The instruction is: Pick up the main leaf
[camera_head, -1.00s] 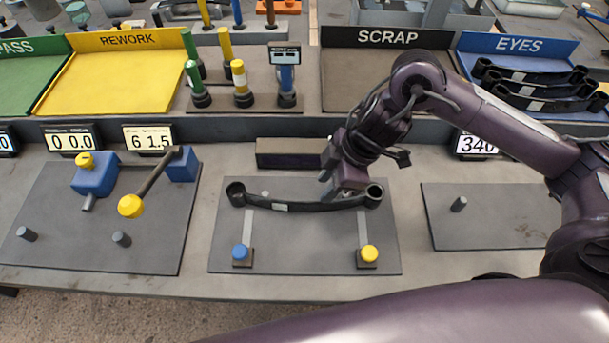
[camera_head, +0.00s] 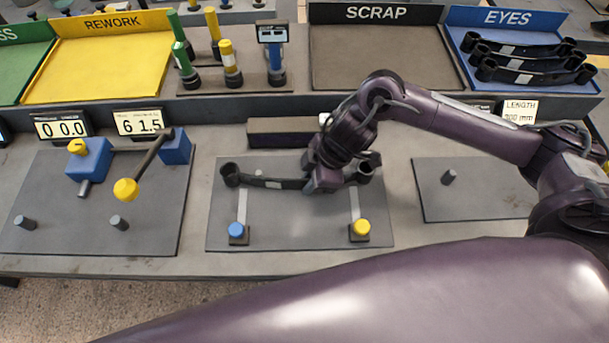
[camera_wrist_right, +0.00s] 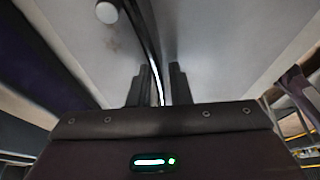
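The main leaf, a long black spring strip with an eye at each end (camera_head: 265,182), lies across the grey mat at the middle of the bench. My right gripper (camera_head: 322,186) is down at the leaf, right of its middle, and hides part of it. In the right wrist view the leaf (camera_wrist_right: 150,35) runs between the two dark fingers of the right gripper (camera_wrist_right: 162,82). A narrow gap shows beside the leaf, so the fingers look apart and not closed on it. My left gripper is out of view.
The centre mat (camera_head: 290,225) bears a blue knob (camera_head: 236,230) and a yellow knob (camera_head: 361,228) in front of the leaf. A dark block (camera_head: 284,132) lies behind it. A blue fixture (camera_head: 90,160) stands left. The SCRAP tray (camera_head: 370,60) is empty; the EYES tray (camera_head: 465,75) holds several leaves.

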